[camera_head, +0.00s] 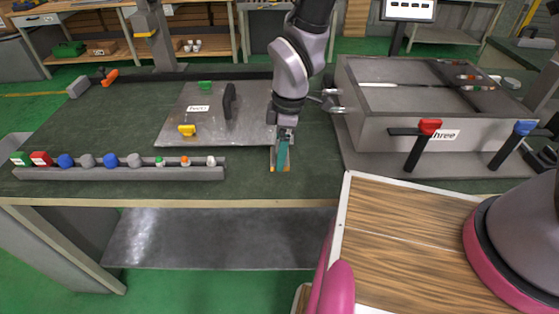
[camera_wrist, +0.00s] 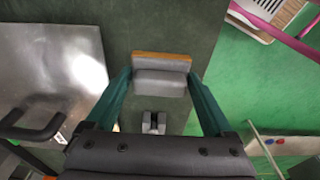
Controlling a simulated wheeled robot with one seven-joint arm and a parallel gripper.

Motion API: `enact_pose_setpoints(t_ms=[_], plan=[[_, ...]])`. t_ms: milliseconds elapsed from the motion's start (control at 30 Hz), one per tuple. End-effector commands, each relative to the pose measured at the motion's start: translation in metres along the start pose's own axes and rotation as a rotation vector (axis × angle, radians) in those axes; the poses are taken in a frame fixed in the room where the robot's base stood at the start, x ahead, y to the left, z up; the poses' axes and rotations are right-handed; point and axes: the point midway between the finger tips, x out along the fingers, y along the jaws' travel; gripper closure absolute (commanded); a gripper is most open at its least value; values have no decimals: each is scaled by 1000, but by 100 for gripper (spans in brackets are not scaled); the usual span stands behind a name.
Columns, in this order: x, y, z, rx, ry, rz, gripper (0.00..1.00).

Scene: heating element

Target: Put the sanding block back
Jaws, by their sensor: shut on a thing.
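The sanding block (camera_wrist: 160,78) is grey with an orange-brown edge and sits between the two teal fingers of my gripper (camera_wrist: 160,95) in the wrist view. My gripper is shut on it. In the head view my gripper (camera_head: 282,150) points down at the front part of the dark green bench top. Only a thin orange-brown sliver of the block shows there beside the fingers, so I cannot tell whether it touches the bench.
A rail (camera_head: 120,174) with several coloured knobs runs along the front left. A large grey box (camera_head: 400,115) with red and blue levers stands right.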

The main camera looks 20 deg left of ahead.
Motion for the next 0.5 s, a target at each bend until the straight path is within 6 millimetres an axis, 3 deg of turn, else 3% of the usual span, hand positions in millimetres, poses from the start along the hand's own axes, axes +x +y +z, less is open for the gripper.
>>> enact_pose_setpoints(t_ms=[267, 500], plan=[[37, 0, 5, 1, -1, -1, 74], [38, 0, 5, 1, 0, 0, 74]])
